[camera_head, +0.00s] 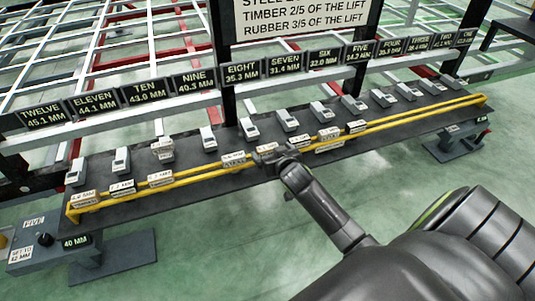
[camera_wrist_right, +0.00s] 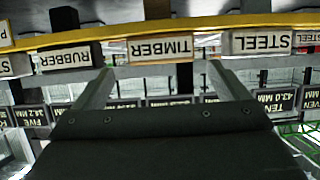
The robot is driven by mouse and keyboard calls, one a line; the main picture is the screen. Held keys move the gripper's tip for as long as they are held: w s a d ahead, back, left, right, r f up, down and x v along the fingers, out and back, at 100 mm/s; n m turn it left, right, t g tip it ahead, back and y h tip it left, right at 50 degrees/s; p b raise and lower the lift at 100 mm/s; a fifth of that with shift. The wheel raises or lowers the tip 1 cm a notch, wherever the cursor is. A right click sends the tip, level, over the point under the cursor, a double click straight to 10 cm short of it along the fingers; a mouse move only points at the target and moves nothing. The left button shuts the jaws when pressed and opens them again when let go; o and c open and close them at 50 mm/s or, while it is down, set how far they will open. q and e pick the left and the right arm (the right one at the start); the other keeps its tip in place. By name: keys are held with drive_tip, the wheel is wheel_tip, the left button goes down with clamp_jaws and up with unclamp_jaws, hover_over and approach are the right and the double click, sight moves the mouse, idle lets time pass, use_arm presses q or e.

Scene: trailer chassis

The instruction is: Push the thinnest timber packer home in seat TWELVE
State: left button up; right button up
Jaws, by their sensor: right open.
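The seat TWELVE sign (camera_head: 42,115) reads 45.1 MM at the far left in the head view. A light grey block (camera_head: 76,173) stands on the deck below it. Tagged packers lie along the yellow rail; their thickness tags are too small to read surely. In the wrist view, upside down, a packer marked TIMBER (camera_wrist_right: 160,48) lies between the fingertips of my right gripper (camera_wrist_right: 160,68). I cannot tell whether it is the thinnest. The right gripper also shows at the rail in the head view (camera_head: 274,156); it is open. My left gripper is out of view.
The yellow rail (camera_head: 405,113) runs along the dark deck's front. A RUBBER packer (camera_wrist_right: 68,57) and a STEEL packer (camera_wrist_right: 262,41) flank the timber one. Seat signs and white chassis bars stand behind. A grey gauge stand (camera_head: 45,242) sits at lower left. Green floor lies in front.

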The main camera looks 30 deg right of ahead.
sight(268, 148)
drive_tip(key=b+x, duration=0.1)
drive_tip(key=x, duration=0.2)
drive_tip(key=shift+w+f, duration=0.25)
drive_tip(key=shift+w, duration=0.1)
drive_tip(key=shift+w+d+f, duration=0.1)
drive_tip(key=shift+w, duration=0.3)
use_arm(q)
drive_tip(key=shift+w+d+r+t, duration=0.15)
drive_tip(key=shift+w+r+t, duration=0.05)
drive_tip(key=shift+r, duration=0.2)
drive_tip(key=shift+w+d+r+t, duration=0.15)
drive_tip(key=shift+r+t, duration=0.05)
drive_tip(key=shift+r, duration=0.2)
use_arm(e)
drive_tip(key=c, duration=1.1)
